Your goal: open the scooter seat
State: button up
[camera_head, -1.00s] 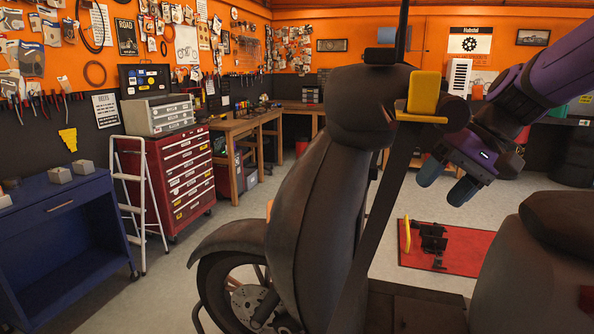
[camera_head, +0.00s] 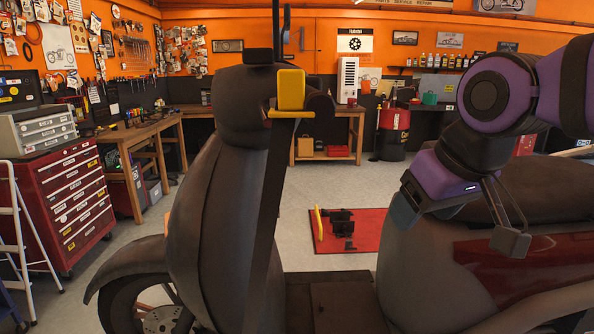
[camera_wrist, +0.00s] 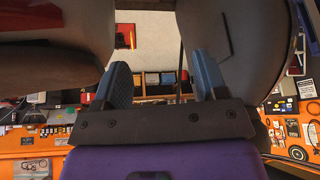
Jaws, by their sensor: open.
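The dark scooter stands across the head view, with its front body (camera_head: 205,200) left of centre and its rear body (camera_head: 410,265) at right. The dark seat (camera_head: 545,190) lies flat on the rear body, apparently closed. My arm hides part of the seat. My gripper (camera_head: 406,210) is at the front end of the seat, close to the rear body; I cannot tell whether it touches. In the wrist view my gripper (camera_wrist: 162,78) shows two blue fingers wide apart with nothing between them. Dark scooter surfaces (camera_wrist: 235,35) fill both sides of that upside-down view.
A red mat (camera_head: 365,232) with a black stand lies on the floor beyond the scooter. A red tool cabinet (camera_head: 62,205) and a white stepladder (camera_head: 22,235) stand at left.

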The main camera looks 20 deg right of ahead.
aim_at(546, 188)
jog(key=z, duration=0.4)
jog(key=k+z, duration=0.15)
jog(key=z, duration=0.25)
jog(key=l+z, duration=0.1)
jog(key=z, duration=0.3)
jog(key=k+l+z, duration=0.1)
jog(key=z, duration=0.3)
